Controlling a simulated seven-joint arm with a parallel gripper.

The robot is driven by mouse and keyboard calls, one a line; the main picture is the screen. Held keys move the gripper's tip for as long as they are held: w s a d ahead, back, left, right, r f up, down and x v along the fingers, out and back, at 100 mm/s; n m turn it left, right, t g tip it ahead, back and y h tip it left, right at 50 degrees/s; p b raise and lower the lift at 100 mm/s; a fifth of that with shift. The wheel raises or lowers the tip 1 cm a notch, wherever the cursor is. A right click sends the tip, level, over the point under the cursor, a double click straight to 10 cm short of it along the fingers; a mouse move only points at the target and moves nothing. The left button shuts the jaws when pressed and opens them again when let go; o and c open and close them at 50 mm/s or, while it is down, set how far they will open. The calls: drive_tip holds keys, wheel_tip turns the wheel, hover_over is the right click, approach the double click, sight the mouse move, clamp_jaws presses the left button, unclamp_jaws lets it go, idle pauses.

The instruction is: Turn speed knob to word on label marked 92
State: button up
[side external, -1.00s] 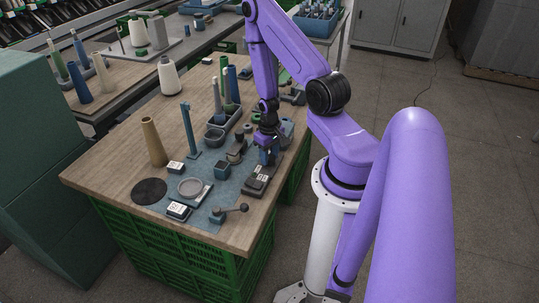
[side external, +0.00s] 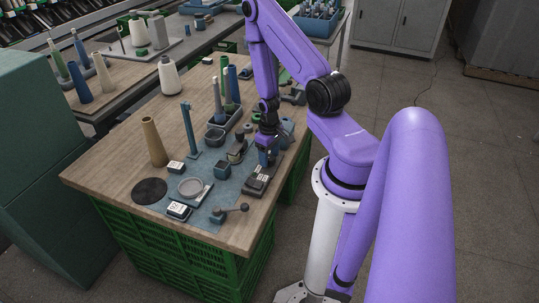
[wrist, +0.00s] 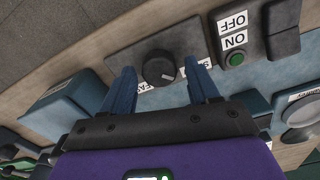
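The speed knob (wrist: 158,67) is a round black dial on a dark grey panel in the wrist view, with a pale pointer line aimed to the right. My gripper (wrist: 160,78) has its two blue fingers apart, one on each side of the knob. I cannot tell whether they touch it. Two white word labels sit beside the knob, both partly hidden by the fingers: one below it (wrist: 147,87) and one to its right (wrist: 204,63). In the side view my gripper (side external: 266,158) is low over the table and hides the knob. Two white-faced blocks (side external: 179,210) (side external: 176,167) stand nearby; their marks are too small to read.
A green button (wrist: 235,59) with ON and OFF labels is close right of the knob. A lever (side external: 230,211), a grey ring dish (side external: 190,187), a tan cone (side external: 153,141) and a blue post (side external: 188,130) stand on the table.

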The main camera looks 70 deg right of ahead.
sight(270, 157)
idle(0.3)
wheel_tip(270, 157, up, 17)
drive_tip(key=shift+r, duration=0.2)
idle(0.9)
drive_tip(key=w+a+r+n, duration=0.1)
drive_tip(key=a+r+n, duration=0.25)
drive_tip(key=a, duration=0.35)
drive_tip(key=w+a+r+n, duration=0.15)
drive_tip(key=a+n, duration=0.25)
drive_tip(key=a, duration=0.4)
drive_tip(key=s+a+r+n, duration=0.6)
drive_tip(key=s+a+n, duration=0.2)
drive_tip(key=s+a, duration=0.3)
drive_tip(key=shift+s+a+r, duration=0.2)
drive_tip(key=shift+s+a, duration=0.2)
drive_tip(key=shift+s, duration=0.75)
